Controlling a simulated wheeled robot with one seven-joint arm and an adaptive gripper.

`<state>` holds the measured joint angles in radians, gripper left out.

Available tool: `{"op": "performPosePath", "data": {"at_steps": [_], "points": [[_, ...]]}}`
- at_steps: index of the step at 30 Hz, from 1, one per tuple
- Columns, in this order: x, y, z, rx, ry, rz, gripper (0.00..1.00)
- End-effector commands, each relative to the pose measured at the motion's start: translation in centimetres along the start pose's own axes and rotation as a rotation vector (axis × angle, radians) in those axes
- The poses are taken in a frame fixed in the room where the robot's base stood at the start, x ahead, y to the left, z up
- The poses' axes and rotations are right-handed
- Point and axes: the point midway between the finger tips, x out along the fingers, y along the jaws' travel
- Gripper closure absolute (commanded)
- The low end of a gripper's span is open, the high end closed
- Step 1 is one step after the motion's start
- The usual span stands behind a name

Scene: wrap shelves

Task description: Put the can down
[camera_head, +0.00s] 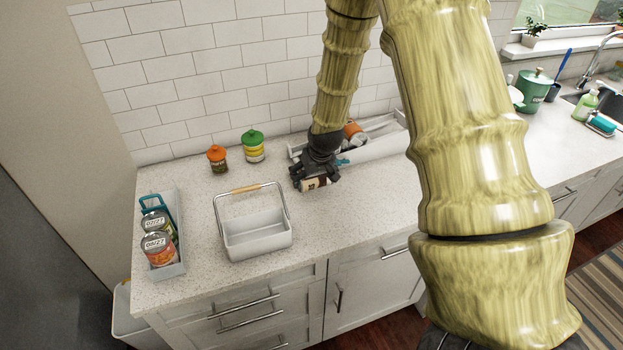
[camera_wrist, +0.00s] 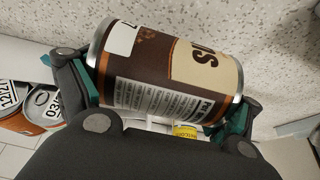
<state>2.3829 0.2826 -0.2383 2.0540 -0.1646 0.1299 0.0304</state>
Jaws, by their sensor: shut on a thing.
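A can (camera_wrist: 165,72) with a brown and cream label and silver rims lies across between my fingers in the wrist view. My gripper (camera_wrist: 160,95) is shut on the can, with a dark and teal finger at each end of it. In the head view my gripper (camera_head: 312,180) is over the speckled counter (camera_head: 350,215), and only part of the can (camera_head: 316,184) shows below it. The can is on its side or tilted. I cannot tell whether it touches the counter.
A white basket (camera_head: 258,238) with a raised handle stands left of my gripper. A grey tray (camera_head: 172,270) with cans is at the far left. Two jars, orange-lidded (camera_head: 217,160) and green-lidded (camera_head: 254,147), stand near the wall. A white rack (camera_head: 380,146) is behind my gripper.

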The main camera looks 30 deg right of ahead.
Motion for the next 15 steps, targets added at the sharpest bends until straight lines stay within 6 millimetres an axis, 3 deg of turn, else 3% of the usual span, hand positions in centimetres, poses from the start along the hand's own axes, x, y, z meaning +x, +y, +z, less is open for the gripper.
{"op": "performPosePath", "data": {"at_steps": [5, 15], "points": [[0.5, -0.1, -0.4, 0.000, -0.001, 0.000, 0.49], [2.9, 0.0, 0.7, 0.000, -0.002, 0.000, 0.49]]}}
